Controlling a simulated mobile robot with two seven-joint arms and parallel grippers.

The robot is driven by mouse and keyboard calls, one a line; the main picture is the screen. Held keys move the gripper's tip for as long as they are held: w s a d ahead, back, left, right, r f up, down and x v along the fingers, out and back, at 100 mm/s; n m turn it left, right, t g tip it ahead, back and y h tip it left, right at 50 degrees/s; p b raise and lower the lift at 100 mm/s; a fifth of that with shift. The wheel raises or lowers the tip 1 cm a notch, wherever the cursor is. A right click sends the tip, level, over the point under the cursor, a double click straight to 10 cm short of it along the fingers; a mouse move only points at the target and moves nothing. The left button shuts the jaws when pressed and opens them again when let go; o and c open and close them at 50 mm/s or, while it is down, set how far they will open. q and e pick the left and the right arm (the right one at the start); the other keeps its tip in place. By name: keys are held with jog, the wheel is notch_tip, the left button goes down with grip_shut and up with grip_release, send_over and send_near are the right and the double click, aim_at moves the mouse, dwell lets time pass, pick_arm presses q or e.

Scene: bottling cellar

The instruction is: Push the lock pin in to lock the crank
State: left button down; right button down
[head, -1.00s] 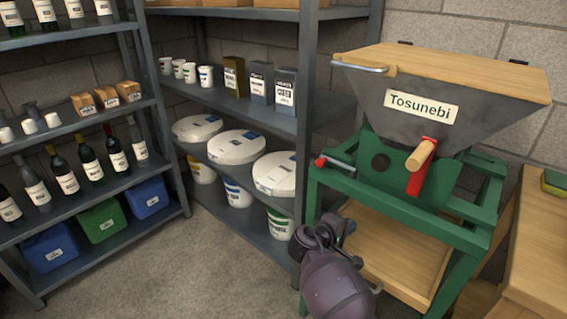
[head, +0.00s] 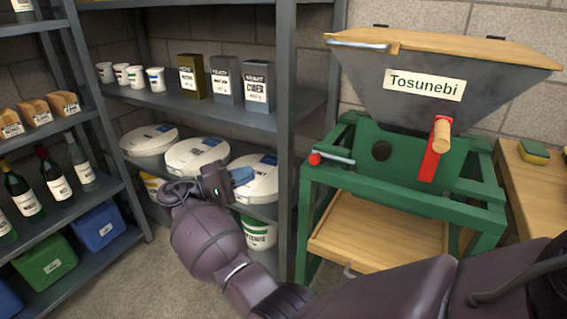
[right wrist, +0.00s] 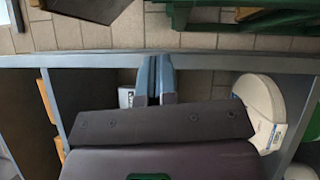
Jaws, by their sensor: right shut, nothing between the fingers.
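The lock pin, a metal rod (head: 337,160) with a red knob (head: 315,159), sticks out to the left of the green mill frame (head: 400,197). The crank, a red arm (head: 429,166) with a wooden handle (head: 441,135), hangs on the front of the mill, its handle near the top. My right gripper (head: 243,176) is left of the red knob in the picture, apart from it, in front of the shelf with white lidded buckets. Its blue fingers are shut and empty, also in the right wrist view (right wrist: 160,78). My left gripper is not in view.
A grey shelf unit (head: 287,130) with boxes, cups and buckets stands close behind my right gripper. The mill has a grey hopper (head: 375,75) and a wooden tray (head: 370,236) below. A wooden bench (head: 545,200) stands at right. Floor shows at lower left.

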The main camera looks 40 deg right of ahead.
jog(key=shift+r, duration=0.1)
dwell(0.3)
send_near(312, 153)
jog(key=d, duration=0.3)
jog(key=shift+s+d+r, duration=0.2)
jog(key=shift+s+d, duration=0.25)
jog(key=shift+d, duration=0.1)
jog(key=shift+s+d+r, duration=0.1)
jog(key=shift+s+d, duration=0.3)
jog(key=shift+s, duration=0.35)
